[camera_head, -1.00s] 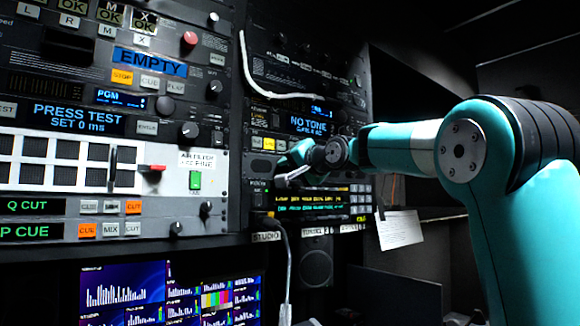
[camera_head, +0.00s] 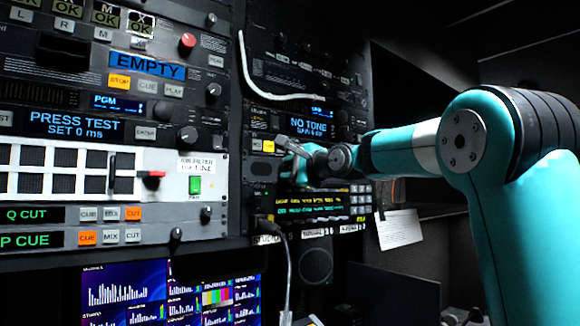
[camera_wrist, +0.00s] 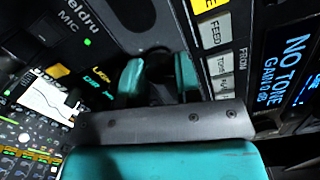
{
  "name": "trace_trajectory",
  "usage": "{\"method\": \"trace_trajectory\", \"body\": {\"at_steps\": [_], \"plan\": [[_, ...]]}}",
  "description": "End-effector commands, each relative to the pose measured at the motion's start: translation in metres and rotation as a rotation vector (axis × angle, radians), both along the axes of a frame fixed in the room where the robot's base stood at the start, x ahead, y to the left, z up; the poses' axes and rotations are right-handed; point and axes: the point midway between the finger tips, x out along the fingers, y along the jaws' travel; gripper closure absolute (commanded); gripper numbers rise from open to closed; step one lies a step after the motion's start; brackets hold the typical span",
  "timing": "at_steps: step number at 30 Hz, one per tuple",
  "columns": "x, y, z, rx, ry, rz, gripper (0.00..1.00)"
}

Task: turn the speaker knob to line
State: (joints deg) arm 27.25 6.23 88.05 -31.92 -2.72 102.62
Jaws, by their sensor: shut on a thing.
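My gripper (camera_wrist: 160,76) has its two teal fingers on either side of a dark knob (camera_wrist: 159,62) in the wrist view and is shut on it. The knob is mostly hidden between the fingers, and its pointer and any position marks cannot be made out. In the head view my gripper (camera_head: 294,160) is against the right-hand rack, below the blue NO TONE display (camera_head: 311,125). It covers the knob there. The display also shows at the right of the wrist view (camera_wrist: 291,62).
Labels reading FEED (camera_wrist: 215,32) and FROM lie beside the gripper. A lit keypad unit (camera_head: 318,203) sits just below it. A cable (camera_head: 288,262) hangs from the rack, and a paper sheet (camera_head: 399,229) hangs at right. Monitors (camera_head: 170,290) fill the lower left.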

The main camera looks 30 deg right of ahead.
Motion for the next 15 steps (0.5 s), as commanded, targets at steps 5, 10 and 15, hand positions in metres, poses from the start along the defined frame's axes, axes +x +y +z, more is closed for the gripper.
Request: {"method": "trace_trajectory", "body": {"at_steps": [5,10,15], "plan": [[0.0000,-0.0008,0.0017,0.133,0.004,-0.002,0.93],[0.0000,-0.0008,0.0013,0.231,0.008,-0.001,0.93],[0.0001,-0.0008,0.0009,0.293,0.009,-0.001,0.93]]}}
